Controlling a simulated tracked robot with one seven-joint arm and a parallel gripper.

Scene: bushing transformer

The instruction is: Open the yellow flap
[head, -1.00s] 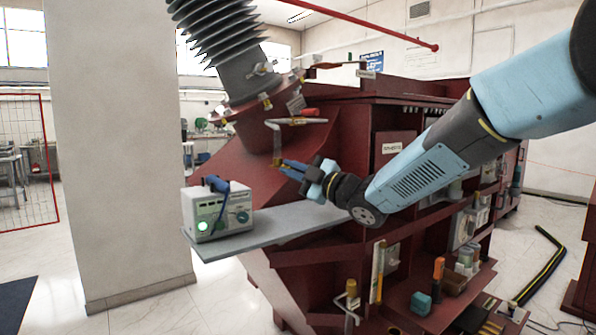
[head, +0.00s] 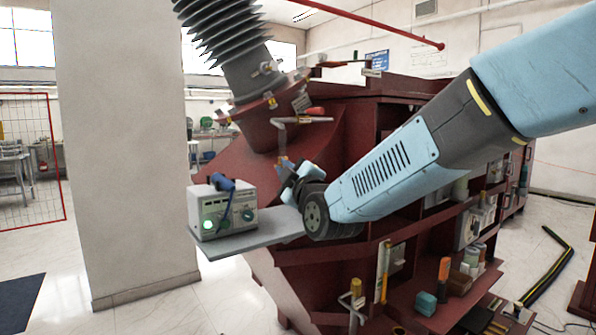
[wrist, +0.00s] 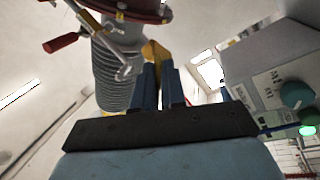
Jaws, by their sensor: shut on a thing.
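The yellow flap (wrist: 155,50) shows in the wrist view as a small yellow piece between the tips of my gripper's blue fingers. My gripper (wrist: 160,72) is shut on it. In the head view my gripper (head: 284,166) is small and seen partly from behind, below a bent metal handle (head: 283,125) with a red grip. My own wrist and forearm hide much of that area, and the flap cannot be made out clearly there. How far the flap is open, I cannot tell.
A white box with knobs and a green light (head: 222,209) stands on a grey shelf (head: 262,236) left of my wrist. The dark red transformer (head: 345,125) and its ribbed bushing (head: 222,42) rise behind. A pale pillar (head: 125,150) stands at left.

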